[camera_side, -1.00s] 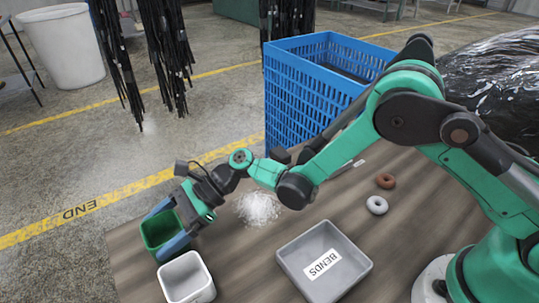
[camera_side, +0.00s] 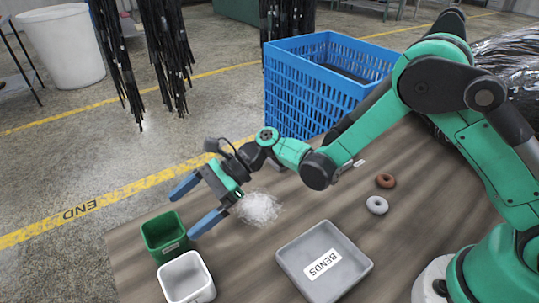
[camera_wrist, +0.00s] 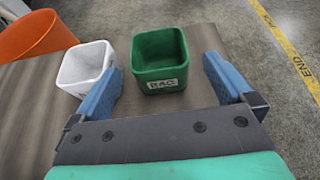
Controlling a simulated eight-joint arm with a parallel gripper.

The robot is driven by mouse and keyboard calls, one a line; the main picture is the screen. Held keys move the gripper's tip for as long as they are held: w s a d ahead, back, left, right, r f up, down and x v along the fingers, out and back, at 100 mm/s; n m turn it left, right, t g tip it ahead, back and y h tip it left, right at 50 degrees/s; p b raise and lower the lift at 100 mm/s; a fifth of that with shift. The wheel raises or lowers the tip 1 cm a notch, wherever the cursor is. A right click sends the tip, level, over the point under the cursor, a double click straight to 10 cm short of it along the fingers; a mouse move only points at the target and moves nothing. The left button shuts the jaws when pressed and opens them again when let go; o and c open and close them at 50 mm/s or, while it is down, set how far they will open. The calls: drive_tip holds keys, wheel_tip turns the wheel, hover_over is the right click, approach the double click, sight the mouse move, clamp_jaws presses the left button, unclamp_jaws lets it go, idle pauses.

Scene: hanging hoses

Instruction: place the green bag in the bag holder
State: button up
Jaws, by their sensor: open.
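A green open-topped square container (camera_side: 165,234) stands upright at the table's near left corner. In the wrist view this green container (camera_wrist: 160,60) carries a white label reading "BAG", and I see nothing inside it. No separate green bag is visible. I cannot tell whether a bag holder is present. A white square container (camera_side: 187,277) stands right beside the green one, on the near side; it also shows in the wrist view (camera_wrist: 88,66). My gripper (camera_side: 184,212) is open and empty, above and behind the green container, its blue fingers clear of it.
A clump of clear shredded plastic (camera_side: 259,208) lies on the table (camera_side: 240,262) near my gripper. A grey tray labelled "BENDS" (camera_side: 345,268), a white ring (camera_side: 377,205) and a brown ring (camera_side: 385,181) lie to the right. A blue crate (camera_side: 305,100) stands behind. An orange round container (camera_wrist: 35,38) shows in the wrist view.

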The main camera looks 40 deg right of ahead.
drive_tip(key=s+d+r+n+t+h, duration=0.1)
drive_tip(key=d+r+n+t+h, duration=0.1)
drive_tip(key=d+r+n+h, duration=0.3)
drive_tip(key=s+d+r+n+t+h, duration=0.1)
drive_tip(key=d+r+n+t+h, duration=0.15)
drive_tip(key=d, duration=0.45)
drive_tip(key=s+d+r+n+t+h, duration=0.1)
drive_tip(key=s+d+n+t+h, duration=0.1)
drive_tip(key=s+d+n+h, duration=0.4)
drive_tip(key=s+d+n, duration=0.1)
drive_tip(key=d+n, duration=0.3)
drive_tip(key=d, duration=0.3)
drive_tip(key=shift+s+r, duration=0.2)
drive_tip(key=shift+r, duration=0.2)
drive_tip(key=shift+a+t, duration=0.1)
drive_tip(key=shift+t, duration=0.15)
